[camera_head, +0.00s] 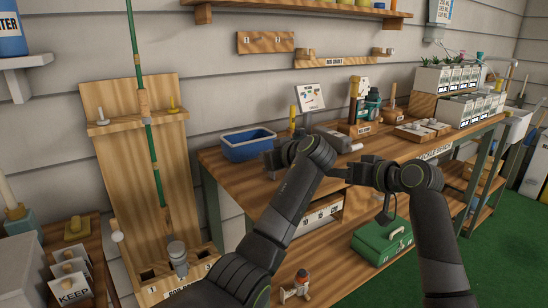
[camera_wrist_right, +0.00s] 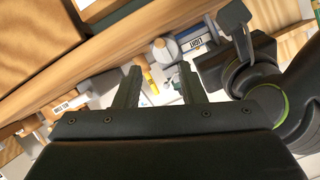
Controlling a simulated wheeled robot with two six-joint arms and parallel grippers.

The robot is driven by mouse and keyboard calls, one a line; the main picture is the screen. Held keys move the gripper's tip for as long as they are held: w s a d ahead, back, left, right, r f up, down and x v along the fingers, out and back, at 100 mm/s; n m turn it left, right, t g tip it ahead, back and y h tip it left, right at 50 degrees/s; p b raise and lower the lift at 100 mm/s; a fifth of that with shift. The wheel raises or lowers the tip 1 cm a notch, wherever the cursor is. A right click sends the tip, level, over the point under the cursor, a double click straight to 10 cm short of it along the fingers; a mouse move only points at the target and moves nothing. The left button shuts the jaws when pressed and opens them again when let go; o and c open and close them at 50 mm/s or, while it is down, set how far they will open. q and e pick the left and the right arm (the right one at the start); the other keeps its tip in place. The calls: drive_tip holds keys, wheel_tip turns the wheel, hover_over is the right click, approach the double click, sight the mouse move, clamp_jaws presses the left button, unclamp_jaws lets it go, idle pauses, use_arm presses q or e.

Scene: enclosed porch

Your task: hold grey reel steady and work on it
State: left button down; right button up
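A grey, rounded thing (camera_head: 336,139) lies on the workbench, partly hidden behind my left wrist; it may be the grey reel, but I cannot be sure. In the right wrist view a small grey cylinder (camera_wrist_right: 166,50) shows beyond the fingertips. My right gripper (camera_head: 343,168) points left over the bench's front; its two fingers stand apart with nothing between them in the right wrist view (camera_wrist_right: 161,78). My left gripper (camera_head: 274,158) is over the bench near the blue bin, mostly hidden by its own wrist, so its fingers are unclear.
The wooden workbench (camera_head: 225,176) holds a blue bin (camera_head: 248,144), a small board with colored marks (camera_head: 310,97) and labeled white boxes (camera_head: 470,106). A green case (camera_head: 382,241) sits on the lower shelf. A green rod (camera_head: 140,95) stands in a wooden rack (camera_head: 105,110) at left.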

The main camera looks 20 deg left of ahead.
drive_tip(key=shift+a, duration=0.1)
drive_tip(key=c, duration=0.5)
drive_tip(key=shift+w+a+f+n+y, duration=0.1)
drive_tip(key=shift+w+a+n+y, duration=0.1)
drive_tip(key=shift+n+y, duration=0.15)
drive_tip(key=shift+c, duration=1.1)
drive_tip(key=shift+w+a+f+n, duration=0.15)
drive_tip(key=shift+a+n, duration=0.05)
drive_tip(key=shift+n, duration=0.15)
clamp_jaws()
drive_tip(key=shift+w+a+f+n+t+y, duration=0.25)
drive_tip(key=shift+w+f+n+t+y, duration=0.25)
drive_tip(key=shift+w+n+t, duration=0.25)
drive_tip(key=shift+w+a+f+n+t+y, duration=0.2)
drive_tip(key=shift+w+f+n+t+y, duration=0.2)
drive_tip(key=shift+w+n+t+y, duration=0.3)
drive_tip(key=shift+x, duration=3.5)
drive_tip(key=shift+w+d, duration=0.1)
drive_tip(key=shift+w, duration=0.1)
